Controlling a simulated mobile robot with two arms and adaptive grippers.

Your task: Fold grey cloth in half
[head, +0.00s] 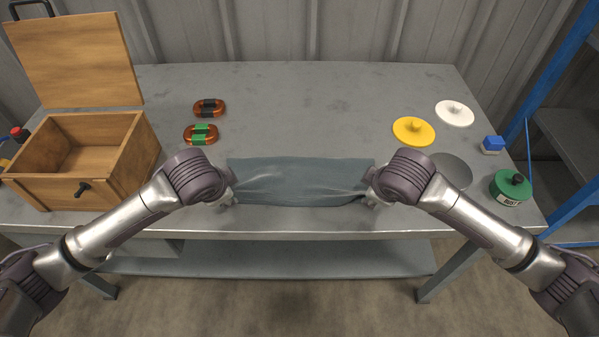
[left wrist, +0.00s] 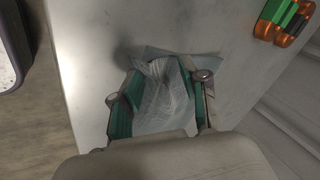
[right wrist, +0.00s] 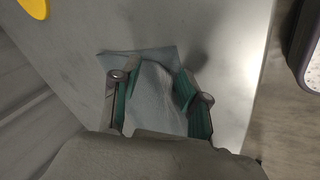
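The grey cloth (head: 298,181) lies as a wide strip near the front edge of the table, with creases running toward both ends. My left gripper (head: 229,188) is at its left end and my right gripper (head: 372,188) at its right end. In the left wrist view, the cloth (left wrist: 165,85) is bunched up between the green-padded fingers (left wrist: 160,88). In the right wrist view, the cloth (right wrist: 155,85) rises in a similar hump between the fingers (right wrist: 158,90). Both grippers appear closed on bunched cloth; the fingertips are partly hidden by it.
An open wooden box (head: 85,155) stands at left. Two orange-brown parts, one black-banded (head: 208,108) and one green-banded (head: 201,134), lie behind the left gripper. Yellow (head: 413,131), white (head: 454,113) and grey discs (head: 452,172), a blue block (head: 493,145) and a green weight (head: 510,188) are at right. The back middle is clear.

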